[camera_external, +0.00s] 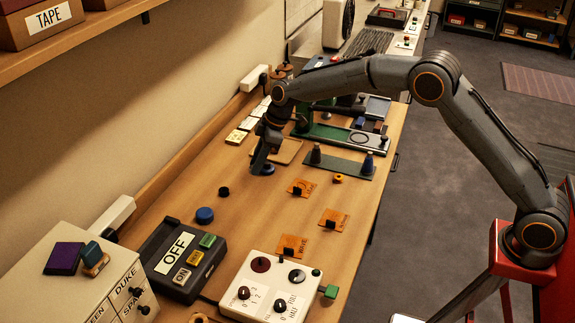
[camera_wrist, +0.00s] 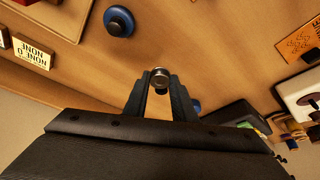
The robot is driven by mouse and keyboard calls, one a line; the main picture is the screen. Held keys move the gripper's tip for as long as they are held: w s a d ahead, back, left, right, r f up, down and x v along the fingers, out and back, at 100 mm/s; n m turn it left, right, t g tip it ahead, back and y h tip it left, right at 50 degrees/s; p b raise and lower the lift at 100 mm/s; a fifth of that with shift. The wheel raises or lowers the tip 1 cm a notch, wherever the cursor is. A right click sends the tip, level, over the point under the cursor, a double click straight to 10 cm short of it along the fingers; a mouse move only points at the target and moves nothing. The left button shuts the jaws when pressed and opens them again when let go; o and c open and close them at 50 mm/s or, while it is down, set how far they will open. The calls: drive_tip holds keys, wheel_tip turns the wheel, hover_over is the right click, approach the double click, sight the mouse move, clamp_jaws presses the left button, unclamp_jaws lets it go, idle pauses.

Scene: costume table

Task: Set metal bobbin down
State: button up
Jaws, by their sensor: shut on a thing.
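In the wrist view, the small silver metal bobbin (camera_wrist: 160,76) sits between the fingertips of my gripper (camera_wrist: 161,82), which is shut on it. In the external view my gripper (camera_external: 258,165) points down over the wooden table, and the bobbin cannot be made out there. A blue round piece with a dark knob (camera_wrist: 119,21) lies on the table to the bobbin's upper left in the wrist view. The height of the bobbin above the table is hard to tell.
A small black round piece (camera_external: 224,191) and a blue round piece (camera_external: 204,215) stand on the table nearer the camera. Several orange cards with black clips (camera_external: 333,219) lie to the right. An OFF box (camera_external: 178,258) and a white dial panel (camera_external: 272,293) stand in front. Bare wood lies between them.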

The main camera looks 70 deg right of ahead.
drive_tip(key=shift+f+p, duration=0.9)
drive_tip(key=shift+f, duration=2.4)
drive_tip(key=shift+f, duration=0.15)
drive_tip(key=o, duration=1)
drive_tip(key=shift+r, duration=0.35)
drive_tip(key=b+v, duration=0.4)
drive_tip(key=v, duration=0.8)
drive_tip(key=s+a+f+m+g, duration=0.1)
drive_tip(key=s+a+f+m, duration=0.1)
drive_tip(key=s, duration=1.2)
drive_tip(key=s+a+f+m+g+h, duration=0.1)
drive_tip(key=s+a+f, duration=0.3)
drive_tip(key=s, duration=1)
drive_tip(key=s+a+f+m+g+h, duration=0.1)
drive_tip(key=s+a+f+m, duration=0.2)
drive_tip(key=s, duration=1.1)
drive_tip(key=shift+s+a+f, duration=0.15)
drive_tip(key=shift+a+f, duration=0.15)
drive_tip(key=shift+a, duration=0.55)
drive_tip(key=shift+s+a+f, duration=0.1)
drive_tip(key=shift+a+f, duration=0.15)
drive_tip(key=shift+a, duration=0.55)
